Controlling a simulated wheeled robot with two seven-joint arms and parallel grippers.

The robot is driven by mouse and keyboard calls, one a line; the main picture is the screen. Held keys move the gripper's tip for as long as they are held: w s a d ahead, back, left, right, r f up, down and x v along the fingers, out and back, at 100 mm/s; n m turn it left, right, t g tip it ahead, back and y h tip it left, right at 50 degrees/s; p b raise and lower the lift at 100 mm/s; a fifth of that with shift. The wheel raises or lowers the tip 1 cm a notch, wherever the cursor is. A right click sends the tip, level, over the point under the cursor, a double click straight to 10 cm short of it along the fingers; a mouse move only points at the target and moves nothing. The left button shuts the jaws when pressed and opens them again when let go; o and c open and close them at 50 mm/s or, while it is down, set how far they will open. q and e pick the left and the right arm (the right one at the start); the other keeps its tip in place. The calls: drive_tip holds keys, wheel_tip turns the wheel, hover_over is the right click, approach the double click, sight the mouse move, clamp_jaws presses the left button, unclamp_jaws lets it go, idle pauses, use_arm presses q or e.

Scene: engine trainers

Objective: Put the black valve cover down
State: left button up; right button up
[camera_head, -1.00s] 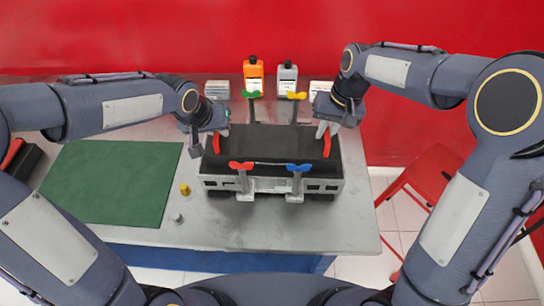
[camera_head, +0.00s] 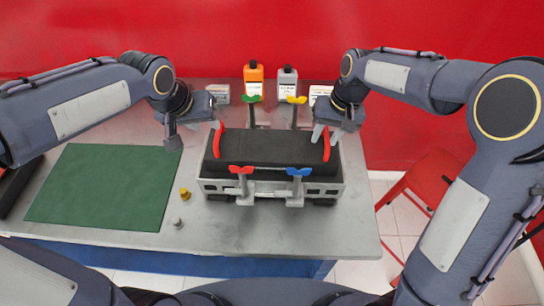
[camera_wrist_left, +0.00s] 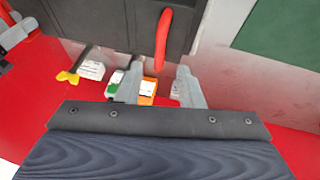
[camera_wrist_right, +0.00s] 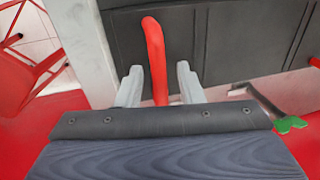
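The black valve cover (camera_head: 258,148) lies on top of the grey engine block (camera_head: 225,186) on the table, with a red handle at each end. My left gripper (camera_head: 195,134) is open and empty, apart from the left red handle (camera_head: 218,138); that handle shows beyond its fingers in the left wrist view (camera_wrist_left: 162,40). My right gripper (camera_head: 326,132) is at the right red handle (camera_head: 327,144). In the right wrist view this handle (camera_wrist_right: 154,55) stands between the two spread fingers, with a gap on both sides. Whether the cover sits fully flush is hard to tell.
Red (camera_head: 241,170) and blue (camera_head: 299,171) clamps stand at the block's front, green (camera_head: 251,99) and yellow (camera_head: 296,100) ones behind. Orange (camera_head: 253,78) and grey (camera_head: 288,80) bottles stand at the back. A green mat (camera_head: 105,187) lies left, with small yellow and silver parts beside it.

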drive_tip(key=shift+r, duration=0.25)
use_arm(q)
drive_tip(key=shift+v, duration=1.7)
use_arm(e)
wheel_tip(320, 180, up, 11)
drive_tip(key=d, duration=0.2)
drive_tip(key=shift+d+r, duration=0.15)
drive_tip(key=shift+d, duration=0.05)
